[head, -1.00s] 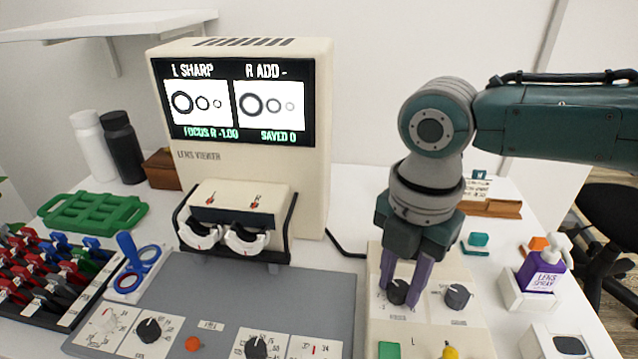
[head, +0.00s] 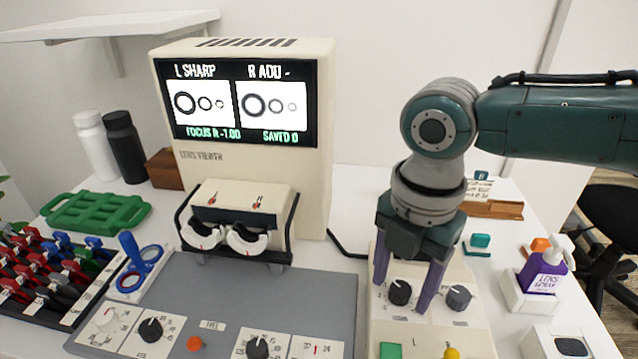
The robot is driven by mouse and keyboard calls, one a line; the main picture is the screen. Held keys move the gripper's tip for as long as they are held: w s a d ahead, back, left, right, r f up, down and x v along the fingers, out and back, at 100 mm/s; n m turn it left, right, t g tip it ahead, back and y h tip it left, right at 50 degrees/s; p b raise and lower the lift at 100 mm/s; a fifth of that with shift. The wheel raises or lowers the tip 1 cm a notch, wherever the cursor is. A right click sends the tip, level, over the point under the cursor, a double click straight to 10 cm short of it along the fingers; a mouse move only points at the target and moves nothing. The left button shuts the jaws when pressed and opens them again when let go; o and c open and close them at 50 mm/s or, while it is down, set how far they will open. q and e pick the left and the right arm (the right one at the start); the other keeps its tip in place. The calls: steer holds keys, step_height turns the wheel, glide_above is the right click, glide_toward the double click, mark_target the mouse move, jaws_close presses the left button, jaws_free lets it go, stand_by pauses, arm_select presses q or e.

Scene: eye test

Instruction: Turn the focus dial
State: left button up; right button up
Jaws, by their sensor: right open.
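The cream control box has two dark dials on its upper panel, a left dial (head: 399,292) and a right dial (head: 458,298). My right gripper (head: 402,297) points down at the left dial with its purple fingers apart, one on each side of it. A gap shows between dial and fingers. Which dial is the focus dial cannot be read from the panel print. The lens viewer screen (head: 238,103) reads "L SHARP", "R ADD -", "FOCUS R -1.00" and "SAVED 0". My left gripper is not in view.
A green button (head: 390,351) and a yellow knob (head: 451,353) sit in front of the dials. A grey mat (head: 290,290) with more dials lies to the left. A purple lens spray bottle (head: 543,276) stands at right.

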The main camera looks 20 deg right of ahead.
mark_target(401, 289)
step_height(401, 289, up, 10)
steer(key=p, duration=0.1)
steer(key=shift+p, duration=0.4)
steer(key=s+a+r+m+t+y+p, duration=0.25)
steer(key=s+a+m+p, duration=0.35)
steer(key=s+a+m, duration=0.45)
steer(key=s+d+r+m+h+p, duration=0.35)
steer(key=s+d+m, duration=0.3)
steer(key=m, duration=0.45)
step_height(401, 289, up, 38)
steer(key=t+y+p, duration=0.1)
steer(key=p, duration=3.6)
steer(key=shift+w+d+n+p, duration=0.15)
steer(key=shift+w+n+p, duration=0.15)
steer(key=shift+w+n, duration=0.05)
